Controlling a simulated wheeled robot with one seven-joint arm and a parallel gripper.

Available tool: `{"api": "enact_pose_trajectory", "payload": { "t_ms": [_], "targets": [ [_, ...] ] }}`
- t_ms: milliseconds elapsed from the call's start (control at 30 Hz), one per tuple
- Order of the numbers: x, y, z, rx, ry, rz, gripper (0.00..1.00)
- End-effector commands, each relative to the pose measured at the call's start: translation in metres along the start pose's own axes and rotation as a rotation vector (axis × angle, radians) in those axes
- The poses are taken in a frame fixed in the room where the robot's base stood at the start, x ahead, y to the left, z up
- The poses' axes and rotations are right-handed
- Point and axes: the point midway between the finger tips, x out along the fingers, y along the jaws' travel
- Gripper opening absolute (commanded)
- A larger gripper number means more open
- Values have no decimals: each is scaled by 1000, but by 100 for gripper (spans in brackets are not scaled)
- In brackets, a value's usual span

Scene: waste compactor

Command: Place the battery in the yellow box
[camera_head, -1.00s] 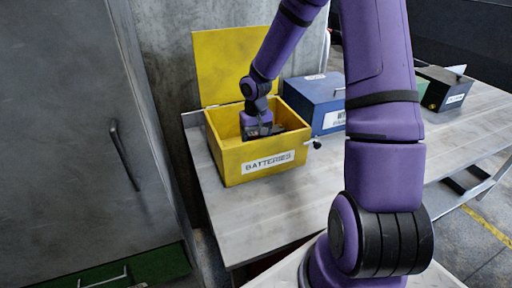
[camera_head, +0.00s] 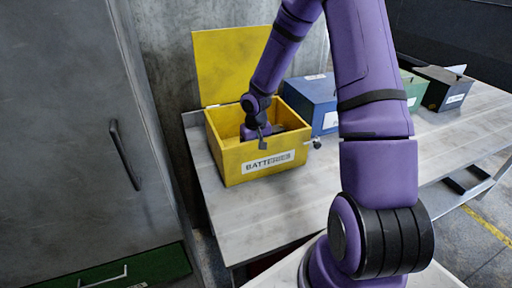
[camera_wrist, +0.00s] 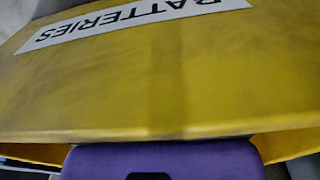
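The yellow box (camera_head: 228,165) stands on the table with its lid (camera_head: 225,65) raised at the back. Its front carries a "BATTERIES" label. My gripper (camera_head: 262,138) is at the box opening, close to the inner side of the front wall. A small dark part of it shows at the front rim, but the fingers are mostly hidden. In the wrist view, the yellow box's front face (camera_wrist: 150,85) fills most of the picture, with a purple part of my gripper at the bottom edge. I cannot make out the battery in either view.
A blue box (camera_head: 312,98) stands right of the yellow box, partly behind my arm. A green box (camera_head: 413,88) and a black box (camera_head: 443,85) stand farther right. The table (camera_head: 250,222) in front of the yellow box is clear. A grey cabinet (camera_head: 75,120) stands at the left.

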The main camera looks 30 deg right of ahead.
Motion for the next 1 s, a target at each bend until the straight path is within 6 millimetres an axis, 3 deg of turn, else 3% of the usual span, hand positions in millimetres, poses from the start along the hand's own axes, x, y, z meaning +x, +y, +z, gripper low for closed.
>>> {"api": "enact_pose_trajectory", "payload": {
  "t_ms": [33,67,467,1000],
  "targets": [
    [0,0,0,0,0,0,92],
    [0,0,0,0,0,0,99],
    [-6,1,0,2,2,0,99],
    [-102,1,0,2,3,1,99]
  ]
}}
